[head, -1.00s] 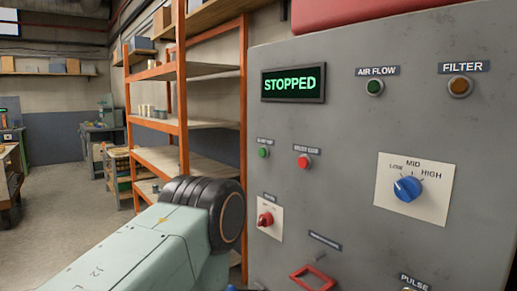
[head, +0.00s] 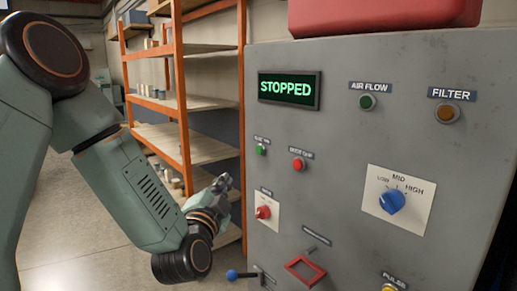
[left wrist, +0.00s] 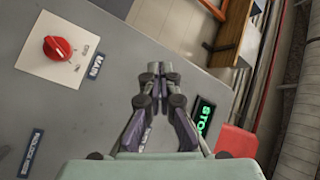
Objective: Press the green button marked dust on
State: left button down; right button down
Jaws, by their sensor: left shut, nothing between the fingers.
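The green button (head: 261,150) is small and round, on the left side of the grey panel (head: 340,130), under the display. The tag above it is too blurred to read surely. A red button (head: 297,164) sits just right of it. The display (head: 289,89) reads STOPPED and shows partly in the left wrist view (left wrist: 203,117). My left gripper (head: 224,182) is shut and empty, left of the panel, lower than the green button and apart from it in the head view. In the left wrist view its fingertips (left wrist: 160,68) meet in front of the panel; I cannot make out the green button there.
A red rotary switch (head: 263,212), a blue selector knob (head: 392,201) and a blue-tipped lever (head: 232,275) are on the panel. AIR FLOW (head: 366,102) and FILTER (head: 446,113) lamps sit higher. Orange shelving (head: 178,100) stands behind my left arm.

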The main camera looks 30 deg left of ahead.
aim_at(259, 150)
pick_arm(q)
jog(key=shift+t+y, duration=0.3)
jog(key=shift+y, duration=0.4)
jog(key=r, duration=0.2)
jog(key=a+r, duration=0.1)
jog(key=r, duration=0.1)
jog(key=shift+s+a+r, duration=0.15)
jog(key=shift+a+r, duration=0.05)
jog(key=shift+r, duration=0.1)
jog(key=shift+f, duration=0.1)
jog(key=w+d+b, duration=0.2)
jog(key=w+d, duration=0.1)
jog(key=w, duration=0.5)
jog(key=shift+d, duration=0.15)
jog(key=shift+w, duration=0.1)
